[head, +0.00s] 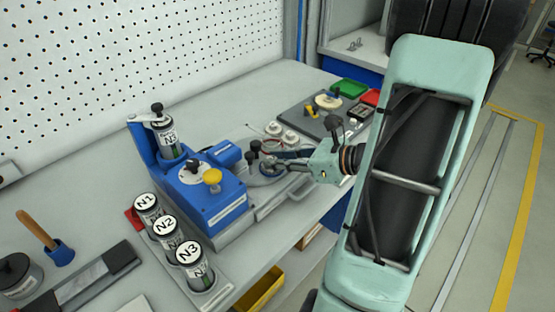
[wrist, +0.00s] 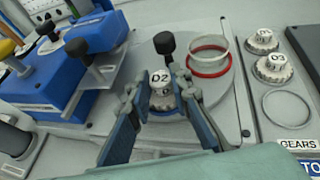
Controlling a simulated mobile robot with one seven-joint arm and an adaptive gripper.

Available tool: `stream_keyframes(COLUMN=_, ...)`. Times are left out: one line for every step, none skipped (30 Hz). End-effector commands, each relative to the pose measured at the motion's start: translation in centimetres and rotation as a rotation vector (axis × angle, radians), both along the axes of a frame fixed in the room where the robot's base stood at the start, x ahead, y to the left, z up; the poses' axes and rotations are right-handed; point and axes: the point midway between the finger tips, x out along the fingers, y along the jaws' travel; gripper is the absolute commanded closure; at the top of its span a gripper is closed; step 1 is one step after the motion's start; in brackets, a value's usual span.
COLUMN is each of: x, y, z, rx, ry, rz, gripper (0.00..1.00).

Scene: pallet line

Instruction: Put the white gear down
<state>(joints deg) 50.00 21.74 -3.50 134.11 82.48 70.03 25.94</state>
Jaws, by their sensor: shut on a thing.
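The white gear (wrist: 162,80), marked D2, is between the fingers of my gripper (wrist: 160,104) in the wrist view. My gripper is shut on it, and the fingers cover its sides. It is over a round grey plate (wrist: 215,115) beside the blue machine; I cannot tell whether it touches the plate. In the head view my gripper (head: 276,164) is at the machine's right end, and the gear is too small to make out there.
Two other white gears (wrist: 262,40) (wrist: 273,67) sit on a tray labelled GEARS (wrist: 295,146), with an empty ring mark (wrist: 286,107) near them. A clear and red ring (wrist: 208,60) and a black knob (wrist: 164,43) stand close by. The blue machine (head: 205,200) is left of my gripper.

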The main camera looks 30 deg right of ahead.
Motion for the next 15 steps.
stream_keyframes(x=0.01, y=-0.01, z=0.11, rx=0.000, ry=-0.001, rz=0.000, gripper=1.00)
stream_keyframes(x=0.01, y=-0.01, z=0.12, rx=0.000, ry=-0.001, rz=0.000, gripper=1.00)
stream_keyframes(x=0.01, y=-0.01, z=0.12, rx=0.000, ry=-0.001, rz=0.000, gripper=1.00)
stream_keyframes(x=0.01, y=-0.01, z=0.11, rx=0.000, ry=-0.001, rz=0.000, gripper=1.00)
stream_keyframes(x=0.01, y=0.00, z=0.04, rx=0.000, ry=-0.001, rz=0.000, gripper=1.00)
stream_keyframes(x=0.01, y=0.00, z=-0.11, rx=0.000, ry=-0.001, rz=0.000, gripper=1.00)
stream_keyframes(x=0.01, y=0.01, z=-0.24, rx=0.000, ry=-0.001, rz=0.000, gripper=1.00)
stream_keyframes(x=0.01, y=0.00, z=-0.35, rx=0.000, ry=-0.001, rz=0.000, gripper=1.00)
stream_keyframes(x=0.01, y=0.00, z=-0.22, rx=0.000, ry=-0.001, rz=0.000, gripper=0.78)
stream_keyframes(x=0.01, y=-0.01, z=-0.18, rx=0.000, ry=-0.001, rz=0.000, gripper=0.75)
stream_keyframes(x=0.01, y=-0.01, z=-0.18, rx=0.000, ry=-0.001, rz=0.000, gripper=0.72)
stream_keyframes(x=0.01, y=-0.01, z=-0.18, rx=0.000, ry=-0.001, rz=0.000, gripper=0.67)
stream_keyframes(x=0.01, y=-0.01, z=-0.18, rx=0.000, ry=-0.001, rz=0.000, gripper=0.64)
stream_keyframes(x=0.01, y=-0.01, z=-0.17, rx=0.000, ry=-0.001, rz=0.000, gripper=0.64)
stream_keyframes(x=0.00, y=-0.01, z=-0.17, rx=0.000, ry=-0.001, rz=0.000, gripper=0.64)
